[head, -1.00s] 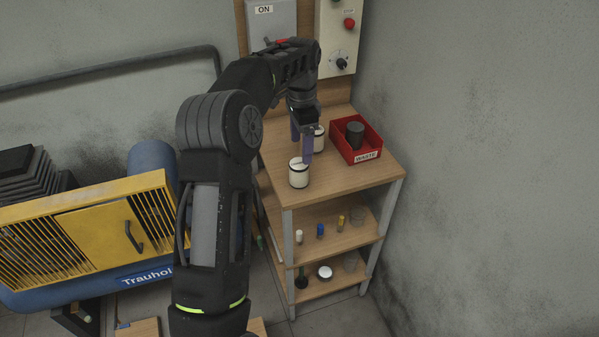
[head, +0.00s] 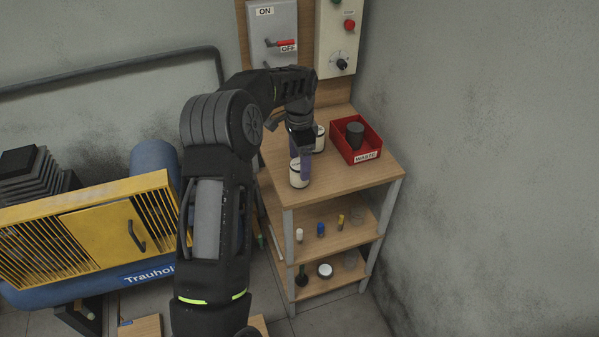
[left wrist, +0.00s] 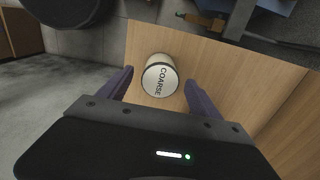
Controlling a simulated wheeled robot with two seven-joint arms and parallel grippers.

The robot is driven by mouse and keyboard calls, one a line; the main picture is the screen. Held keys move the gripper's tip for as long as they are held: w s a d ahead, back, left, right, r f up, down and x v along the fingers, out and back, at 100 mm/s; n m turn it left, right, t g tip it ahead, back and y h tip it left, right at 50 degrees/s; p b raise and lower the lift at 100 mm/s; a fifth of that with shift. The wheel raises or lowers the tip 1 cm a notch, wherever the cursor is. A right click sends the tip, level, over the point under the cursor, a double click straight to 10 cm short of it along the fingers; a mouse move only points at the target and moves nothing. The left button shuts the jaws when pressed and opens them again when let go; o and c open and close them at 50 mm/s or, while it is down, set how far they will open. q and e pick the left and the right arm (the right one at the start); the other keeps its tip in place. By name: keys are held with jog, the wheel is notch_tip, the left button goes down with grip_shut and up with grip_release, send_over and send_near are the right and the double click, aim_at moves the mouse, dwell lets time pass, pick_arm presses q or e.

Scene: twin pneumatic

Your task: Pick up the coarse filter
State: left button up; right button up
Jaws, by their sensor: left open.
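The coarse filter, a white cylinder with dark rims, stands upright near the front left of the wooden top shelf (head: 298,175). Its lid, marked COARSE, shows in the left wrist view (left wrist: 160,79). My left gripper (head: 303,167) points down over it, open. In the left wrist view its purple fingers lie on either side of the filter, with a gap at each side. A finger hides part of the filter in the head view. A second, similar white cylinder (head: 320,139) stands behind, partly hidden by my gripper. My right gripper is not in view.
A red waste bin (head: 367,154) holding a dark cylinder (head: 355,135) stands at the right of the top shelf. Small parts stand on the lower shelves. Switch boxes (head: 273,28) are on the back panel. A yellow and blue compressor (head: 100,235) is at the left.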

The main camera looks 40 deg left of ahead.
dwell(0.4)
pick_arm(q)
grip_shut()
dwell(0.6)
